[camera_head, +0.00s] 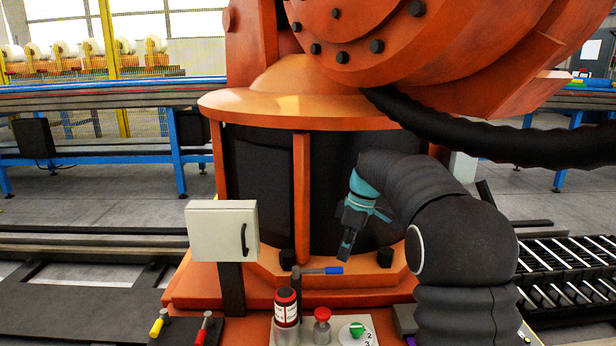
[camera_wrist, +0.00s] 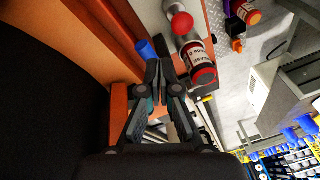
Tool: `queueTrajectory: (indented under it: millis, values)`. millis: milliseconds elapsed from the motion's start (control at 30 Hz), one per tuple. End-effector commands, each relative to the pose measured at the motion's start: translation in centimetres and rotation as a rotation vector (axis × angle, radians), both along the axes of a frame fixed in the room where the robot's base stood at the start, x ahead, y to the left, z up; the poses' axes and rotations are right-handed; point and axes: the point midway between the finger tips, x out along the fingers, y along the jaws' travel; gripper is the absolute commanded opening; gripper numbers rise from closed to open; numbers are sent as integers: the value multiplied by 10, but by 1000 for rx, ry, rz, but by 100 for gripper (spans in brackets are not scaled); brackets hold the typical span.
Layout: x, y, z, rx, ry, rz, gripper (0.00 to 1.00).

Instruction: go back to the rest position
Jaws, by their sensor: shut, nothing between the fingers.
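My gripper (camera_head: 346,247) hangs at the end of my dark arm in the head view, pointing down in front of the black-panelled orange machine base. In the wrist view my gripper (camera_wrist: 161,66) has its fingertips together with nothing between them. The fingers appear above and near a blue-ended handle (camera_head: 333,270), which also shows beside the fingertips in the wrist view (camera_wrist: 146,47). Whether they touch it I cannot tell.
A grease cartridge (camera_head: 287,307), a red knob (camera_head: 322,315) and a green dial (camera_head: 357,329) stand on a panel in front. A white box (camera_head: 222,231) is at left. The big orange machine (camera_head: 300,105) fills the middle. A roller conveyor (camera_head: 570,270) lies at right.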

Motion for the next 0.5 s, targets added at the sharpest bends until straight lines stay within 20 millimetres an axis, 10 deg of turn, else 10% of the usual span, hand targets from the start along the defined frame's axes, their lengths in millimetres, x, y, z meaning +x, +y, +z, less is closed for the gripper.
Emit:
queueTrajectory:
  millis: [500]
  values:
    - [-149,-40,-3,-121,-34,-907,0]
